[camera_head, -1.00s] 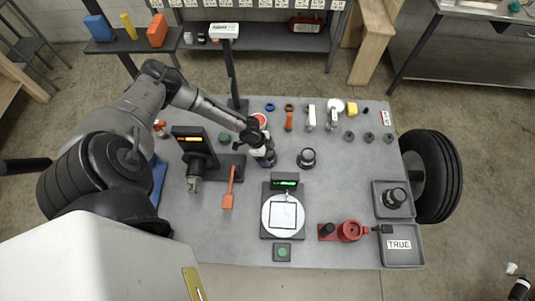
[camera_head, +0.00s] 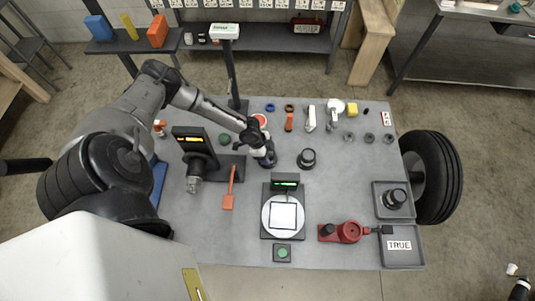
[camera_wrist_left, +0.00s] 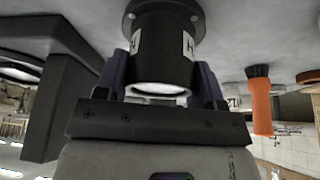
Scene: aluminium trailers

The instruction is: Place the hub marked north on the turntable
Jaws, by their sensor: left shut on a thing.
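My left gripper (camera_head: 267,162) is over the table left of centre and also shows in the left wrist view (camera_wrist_left: 163,88). Its fingers are shut on a black flanged hub (camera_wrist_left: 165,40) with white labels; one letter looks like H, and the full marking is not readable. Whether the hub touches the table is unclear. The turntable (camera_head: 267,231) has a white round top with a black square outline and stands front of centre, right of and nearer than the gripper. A second black hub (camera_head: 307,158) stands just right of the gripper. My right gripper is not seen.
Another black hub (camera_head: 395,197) sits in a grey tray at the right. A tray marked TRUE (camera_head: 400,260) and a red tool (camera_head: 347,232) lie in front of it. An orange scraper (camera_head: 229,190) and a black display stand (camera_head: 194,141) are left of the gripper.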

